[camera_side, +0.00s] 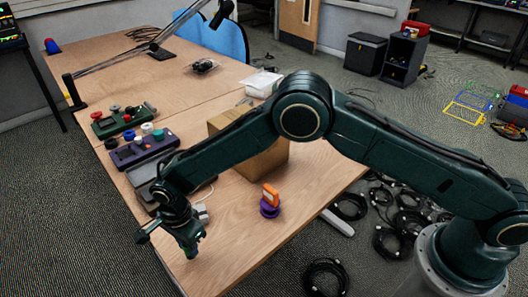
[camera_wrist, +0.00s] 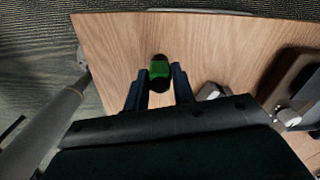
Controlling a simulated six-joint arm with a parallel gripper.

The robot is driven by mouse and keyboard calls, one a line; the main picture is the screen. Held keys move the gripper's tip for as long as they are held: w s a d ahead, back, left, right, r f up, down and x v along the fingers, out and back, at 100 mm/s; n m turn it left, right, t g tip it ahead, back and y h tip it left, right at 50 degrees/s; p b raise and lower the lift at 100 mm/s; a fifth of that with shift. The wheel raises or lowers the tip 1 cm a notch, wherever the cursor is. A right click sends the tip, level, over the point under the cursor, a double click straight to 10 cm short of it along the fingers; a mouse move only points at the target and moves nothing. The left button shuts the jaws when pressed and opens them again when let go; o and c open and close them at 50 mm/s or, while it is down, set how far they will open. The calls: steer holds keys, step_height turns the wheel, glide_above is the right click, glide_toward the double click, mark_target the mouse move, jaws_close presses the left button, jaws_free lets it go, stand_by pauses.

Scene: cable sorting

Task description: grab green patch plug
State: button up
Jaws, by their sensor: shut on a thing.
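In the side view, my gripper (camera_side: 191,251) points down over the near left part of the wooden table. The plug cannot be made out clearly there. The wrist view shows wood grain around the plug; I cannot tell whether it touches the table.
A cardboard box (camera_side: 262,163) stands behind my arm. Panels with coloured knobs (camera_side: 141,150) and a dark tray (camera_side: 143,174) lie along the left edge. Coiled black cables (camera_side: 325,277) lie on the floor.

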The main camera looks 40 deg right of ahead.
step_height(320, 180, up, 18)
stand_by(0.5)
steer(key=shift+r, duration=0.1)
stand_by(0.4)
